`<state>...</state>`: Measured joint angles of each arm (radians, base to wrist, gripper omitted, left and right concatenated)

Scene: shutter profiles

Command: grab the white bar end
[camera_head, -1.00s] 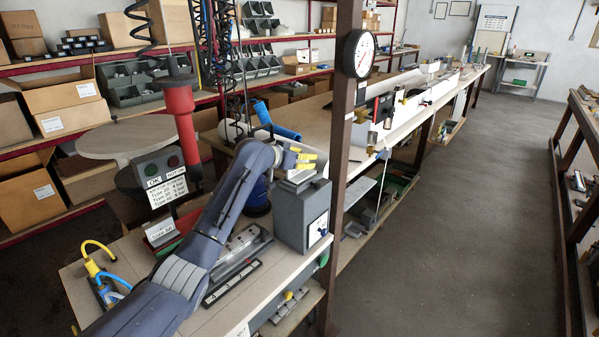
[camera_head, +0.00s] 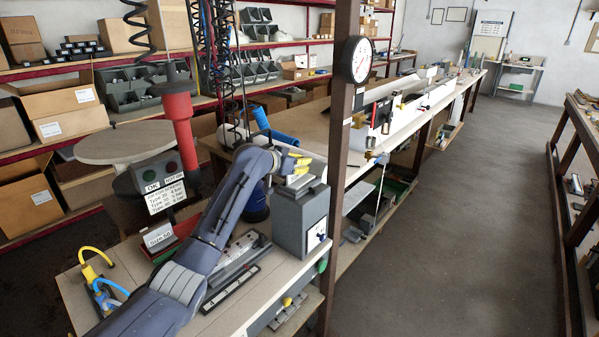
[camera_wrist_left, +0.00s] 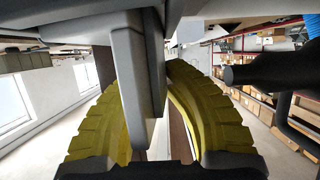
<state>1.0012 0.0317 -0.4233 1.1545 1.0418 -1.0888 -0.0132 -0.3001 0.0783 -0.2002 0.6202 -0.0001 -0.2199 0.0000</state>
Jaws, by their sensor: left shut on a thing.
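My left arm reaches in from the bottom left in the head view. Its yellow-fingered left gripper (camera_head: 295,163) is beside the grey box-shaped machine on the bench. In the left wrist view its ribbed yellow fingers stand on both sides of a pale grey-white bar end (camera_wrist_left: 142,85), and the gripper is shut on it. In the head view the gripper and arm hide most of the bar, so its full length cannot be told. My right gripper is in neither view.
The grey machine (camera_head: 302,222) stands close below the gripper. A brown post (camera_head: 341,130) with a round gauge (camera_head: 357,59) rises just to the right. A blue roll (camera_head: 272,129) lies behind. The aisle floor (camera_head: 450,220) at the right is clear.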

